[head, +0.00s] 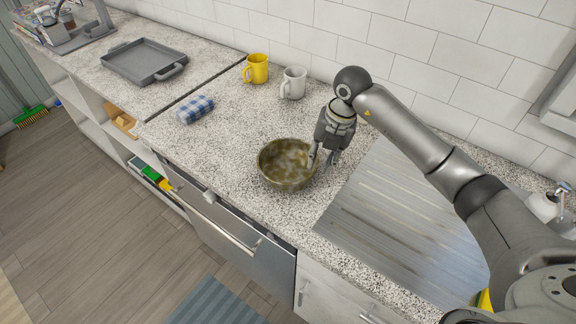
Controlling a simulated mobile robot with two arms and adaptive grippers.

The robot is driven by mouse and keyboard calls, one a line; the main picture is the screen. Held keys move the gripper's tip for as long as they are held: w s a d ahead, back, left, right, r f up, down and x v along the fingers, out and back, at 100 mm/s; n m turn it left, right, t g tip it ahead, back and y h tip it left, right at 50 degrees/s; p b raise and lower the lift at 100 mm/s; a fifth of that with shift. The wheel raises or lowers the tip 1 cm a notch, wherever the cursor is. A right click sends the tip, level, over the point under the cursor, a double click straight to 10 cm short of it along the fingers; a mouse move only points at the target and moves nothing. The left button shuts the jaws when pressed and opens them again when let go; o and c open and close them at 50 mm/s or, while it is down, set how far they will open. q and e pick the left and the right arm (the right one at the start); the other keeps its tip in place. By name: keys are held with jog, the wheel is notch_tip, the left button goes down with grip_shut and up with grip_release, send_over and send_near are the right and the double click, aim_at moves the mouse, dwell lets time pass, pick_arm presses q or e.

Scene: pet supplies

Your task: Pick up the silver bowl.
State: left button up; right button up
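A round bowl (283,180) stands upright on the speckled counter, near its front edge. It looks brownish-gold and mottled rather than plain silver, and it appears empty. My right gripper (323,158) points down at the bowl's right rim. One finger is over the inside of the rim and the other is outside it, with a gap between them. Whether either finger touches the bowl cannot be told. My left gripper is not in view.
A yellow mug (256,69) and a white mug (293,83) stand by the tiled wall. A blue checked cloth roll (195,109) lies left of the bowl. A grey tray (145,61) is farther left. A ribbed metal drainboard (400,222) lies right of the bowl.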

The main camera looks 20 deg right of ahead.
aim_at(315, 167)
jog(key=f, duration=0.1)
jog(key=f+p, duration=0.1)
jog(key=w+a+f, duration=0.1)
jog(key=f, duration=0.1)
jog(key=shift+a+p, duration=0.1)
jog(key=shift+p, duration=0.3)
jog(key=shift+f, duration=0.3)
grip_shut()
jog(key=shift+w, duration=0.1)
